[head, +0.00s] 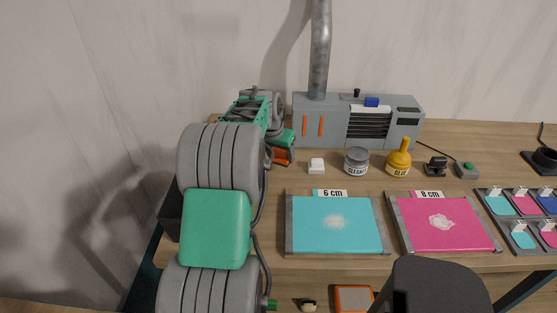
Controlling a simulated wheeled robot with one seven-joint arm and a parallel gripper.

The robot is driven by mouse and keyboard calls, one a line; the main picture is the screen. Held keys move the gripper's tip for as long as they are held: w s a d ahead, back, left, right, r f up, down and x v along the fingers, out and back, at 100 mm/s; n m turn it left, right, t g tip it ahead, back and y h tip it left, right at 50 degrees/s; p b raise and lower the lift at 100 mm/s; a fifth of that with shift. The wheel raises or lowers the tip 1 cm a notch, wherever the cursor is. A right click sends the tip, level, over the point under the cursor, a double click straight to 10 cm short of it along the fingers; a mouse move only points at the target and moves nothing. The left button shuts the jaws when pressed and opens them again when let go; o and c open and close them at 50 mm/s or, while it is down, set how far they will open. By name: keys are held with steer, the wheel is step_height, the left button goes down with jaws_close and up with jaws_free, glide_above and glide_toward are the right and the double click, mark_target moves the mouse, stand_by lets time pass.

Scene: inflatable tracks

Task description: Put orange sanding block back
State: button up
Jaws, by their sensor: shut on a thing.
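My gripper (284,145) is at the far end of my green and grey arm, over the left back part of the workbench. It is shut on a small orange block (282,156), which I take to be the sanding block. The arm and gripper partly hide the block, and I cannot tell whether it touches the bench top.
The bench (270,211) holds a grey machine (358,122) with a pipe, a cleaner jar (357,161), a glue bottle (399,158), a cyan panel (335,224) and a pink panel (441,224). An orange-edged item (353,299) lies below the front edge. A dark shape (440,285) blocks the lower right.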

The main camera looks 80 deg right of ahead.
mark_target(279, 170)
steer(key=shift+w+d+f, duration=0.45)
steer(key=shift+d+f, duration=0.2)
steer(key=shift+f, duration=0.15)
steer(key=shift+d+f, duration=0.1)
steer(key=shift+f, duration=1.75)
steer(key=o, duration=1.4)
steer(key=shift+o, duration=0.2)
